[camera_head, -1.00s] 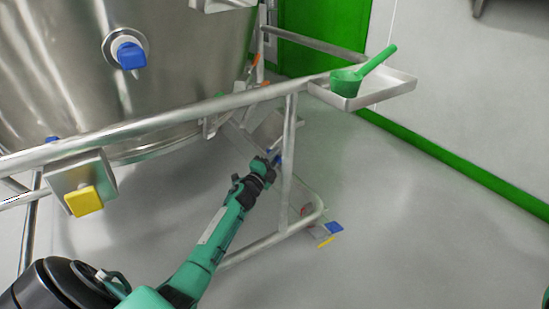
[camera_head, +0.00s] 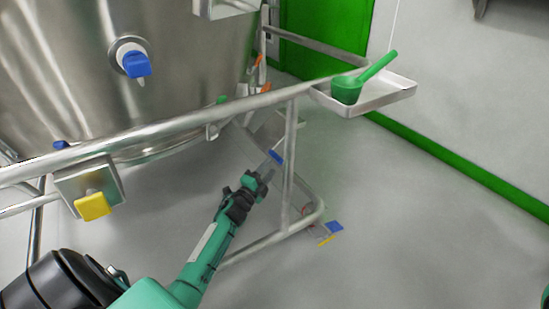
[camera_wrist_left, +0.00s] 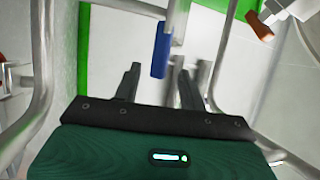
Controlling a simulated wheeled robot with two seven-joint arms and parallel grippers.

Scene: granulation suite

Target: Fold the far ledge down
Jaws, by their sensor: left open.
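A shallow steel ledge (camera_head: 390,97) stands out level from the far end of the frame's rail in the head view, with a green scoop (camera_head: 347,90) on it. Another steel ledge (camera_head: 222,8) is cut off at the top edge. I cannot tell for sure which is the far ledge. A blue-gripped handle (camera_head: 276,156) is below the rail, beside an upright post. My left gripper (camera_head: 266,168) is open and empty, just short of it. In the left wrist view, the blue grip (camera_wrist_left: 161,50) lies ahead, between the lines of the open fingers (camera_wrist_left: 158,76). My right gripper is out of view.
A big steel vessel (camera_head: 70,60) with a blue knob (camera_head: 136,64) fills the left. A rail (camera_head: 150,128) crosses above my left forearm. A yellow knob (camera_head: 93,205) is at the near left. The post (camera_head: 290,150) is close to my gripper. Open floor lies right.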

